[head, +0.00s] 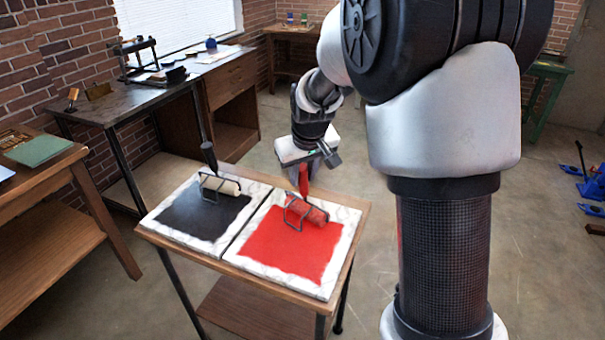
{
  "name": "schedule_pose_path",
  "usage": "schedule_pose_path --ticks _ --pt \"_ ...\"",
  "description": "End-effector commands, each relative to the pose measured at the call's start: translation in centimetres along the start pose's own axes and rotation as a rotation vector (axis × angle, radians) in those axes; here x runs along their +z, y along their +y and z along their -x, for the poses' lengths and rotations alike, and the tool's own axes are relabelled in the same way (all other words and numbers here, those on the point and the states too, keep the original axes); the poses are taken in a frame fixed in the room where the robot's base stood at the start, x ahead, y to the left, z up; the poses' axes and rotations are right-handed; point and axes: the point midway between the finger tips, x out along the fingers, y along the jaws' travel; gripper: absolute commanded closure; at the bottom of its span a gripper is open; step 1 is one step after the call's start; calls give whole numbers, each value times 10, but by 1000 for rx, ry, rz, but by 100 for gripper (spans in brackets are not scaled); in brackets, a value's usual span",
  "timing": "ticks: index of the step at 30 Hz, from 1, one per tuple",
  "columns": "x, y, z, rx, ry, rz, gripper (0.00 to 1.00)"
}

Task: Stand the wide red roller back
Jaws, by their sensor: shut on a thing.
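The wide red roller (312,213) is at the back part of the red ink slab (290,258), its handle (304,180) pointing up. My gripper (304,166) is above the slab, shut on the upper part of that red handle. The roller's wire frame hangs below the handle, and the drum is at or just above the inked area; I cannot tell whether it touches. My gripper hides the top of the handle.
A black ink slab (178,231) lies to the left, with a pale roller (219,184) with a dark upright handle on its back part. Both slabs fill most of a small wooden table (360,205). A long workbench (190,78) stands behind at left.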

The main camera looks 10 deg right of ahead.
Motion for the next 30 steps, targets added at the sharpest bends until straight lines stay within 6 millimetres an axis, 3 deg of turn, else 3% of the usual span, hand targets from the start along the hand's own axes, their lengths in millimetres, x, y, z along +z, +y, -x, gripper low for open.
schedule_pose_path --ticks 13,14,17,23,26,30 --pt "-1 0 0 0 2 0 94" --pt "-1 0 0 0 2 0 70" --pt "0 0 0 0 1 0 53" --pt "0 0 0 0 0 0 53" --pt "1 0 -1 0 -2 0 38" --pt "1 0 -1 0 -1 0 37"
